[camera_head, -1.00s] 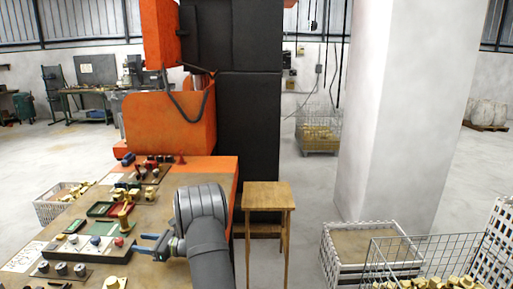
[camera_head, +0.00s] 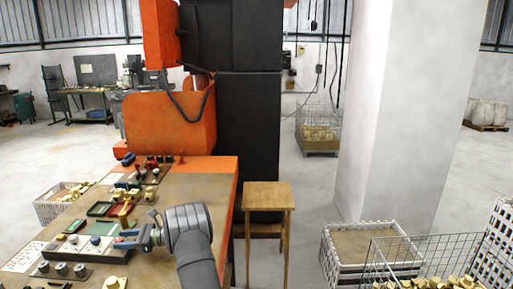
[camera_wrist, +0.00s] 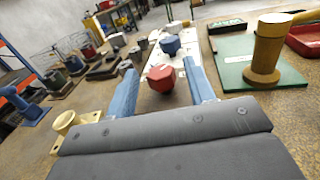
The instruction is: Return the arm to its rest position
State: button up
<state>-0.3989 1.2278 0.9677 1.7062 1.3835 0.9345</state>
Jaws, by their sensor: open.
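My gripper (camera_head: 122,240) is at the front of the workbench, over its right part, with its blue fingers pointing left. In the wrist view my gripper (camera_wrist: 163,88) has its two blue fingers spread apart. A red knob (camera_wrist: 161,77) shows between the fingers, on a pale block beyond them; nothing shows clamped. My dark grey arm reaches up to it from the bottom of the head view.
The workbench (camera_head: 200,190) carries green trays (camera_head: 101,209), brass parts (camera_head: 115,283) and grey cylinders (camera_head: 62,269). A brass cylinder (camera_wrist: 267,45) stands on a green plate to the right. A wooden stool (camera_head: 267,196) and wire baskets (camera_head: 425,265) stand right of the bench.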

jog(key=w+d, duration=0.1)
jog(key=d, duration=0.9)
jog(key=w+d, duration=0.1)
jog(key=d, duration=0.4)
jog(key=shift+w+d, duration=0.2)
jog(key=shift+w, duration=0.1)
notch_tip(320, 180, up, 8)
jog(key=shift+a, duration=0.15)
jog(key=o, duration=1.1)
jog(key=s+a+r+n+g+h, duration=0.1)
jog(key=s+a+r+n+h, duration=0.2)
jog(key=s+a+n+h, duration=0.45)
jog(key=s+a+r+n+g+h, duration=0.1)
jog(key=s+a+r+n+h, duration=0.2)
jog(key=s+a, duration=0.9)
jog(key=s+a+r+n+t+h, duration=0.3)
jog(key=s+a+r+n+t, duration=0.2)
jog(key=s+a+r+t, duration=0.55)
jog(key=w+f+g, duration=0.1)
jog(key=f, duration=0.1)
jog(key=w+a+f+g, duration=0.1)
jog(key=f, duration=0.2)
jog(key=w+a+f+g, duration=0.1)
jog(key=f, duration=0.1)
jog(key=shift+f, duration=0.3)
